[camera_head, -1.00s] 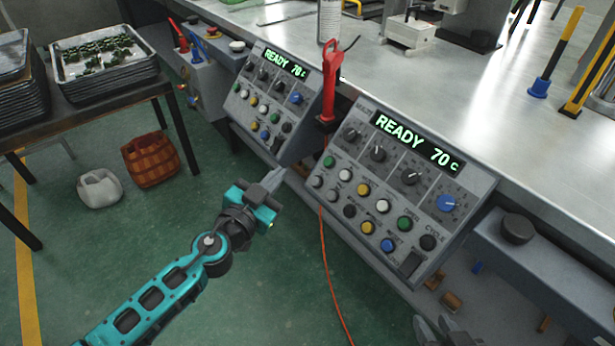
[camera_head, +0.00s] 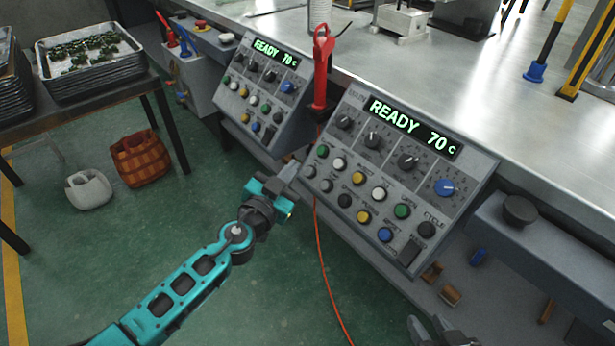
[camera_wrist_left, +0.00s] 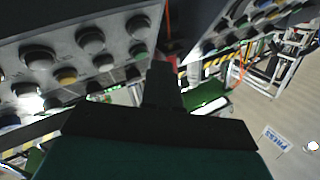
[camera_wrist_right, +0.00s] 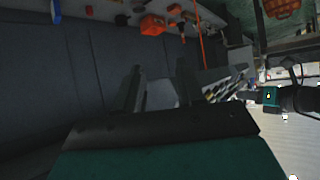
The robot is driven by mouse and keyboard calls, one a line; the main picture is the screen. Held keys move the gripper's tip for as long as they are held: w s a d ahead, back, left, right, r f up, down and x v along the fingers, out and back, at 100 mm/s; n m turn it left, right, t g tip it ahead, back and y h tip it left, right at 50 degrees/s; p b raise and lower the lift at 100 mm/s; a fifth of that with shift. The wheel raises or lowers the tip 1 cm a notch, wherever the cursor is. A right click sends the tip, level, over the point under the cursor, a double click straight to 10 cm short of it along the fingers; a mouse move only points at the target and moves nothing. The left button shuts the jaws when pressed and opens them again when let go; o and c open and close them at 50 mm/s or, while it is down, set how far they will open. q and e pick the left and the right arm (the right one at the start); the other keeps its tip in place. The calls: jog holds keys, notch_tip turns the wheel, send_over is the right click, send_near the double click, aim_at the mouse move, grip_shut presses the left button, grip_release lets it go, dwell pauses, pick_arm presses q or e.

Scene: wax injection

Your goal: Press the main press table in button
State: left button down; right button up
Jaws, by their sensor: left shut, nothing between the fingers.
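The nearer control panel (camera_head: 400,172) is grey, tilted, with a green READY 70 C display, a row of knobs and rows of coloured buttons. Its small labels are mostly too blurred to read, so I cannot tell which button is the table in one. My left gripper (camera_head: 289,172) is shut and empty, just off the panel's left edge near the grey and green buttons (camera_head: 322,151). In the left wrist view its fingers (camera_wrist_left: 163,85) are close to the button panel (camera_wrist_left: 60,45); contact is not visible. My right gripper (camera_head: 432,328) is open and empty low at the front; its fingers (camera_wrist_right: 160,88) stand apart.
A second similar panel (camera_head: 262,95) stands behind to the left. A red-handled tool (camera_head: 322,75) stands between the panels, with an orange cable (camera_head: 322,262) hanging to the floor. A ledge with a black knob (camera_head: 519,210) lies right.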

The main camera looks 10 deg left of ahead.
aim_at(309, 172)
pick_arm(q)
jog(key=shift+w+d+f+b, duration=0.35)
jog(key=shift+w+d+f, duration=0.1)
jog(key=shift+w+f, duration=0.15)
dwell(0.7)
dwell(1.0)
jog(key=shift+f, duration=0.1)
jog(key=shift+w+d+f+b, duration=0.2)
jog(key=shift+b, duration=0.2)
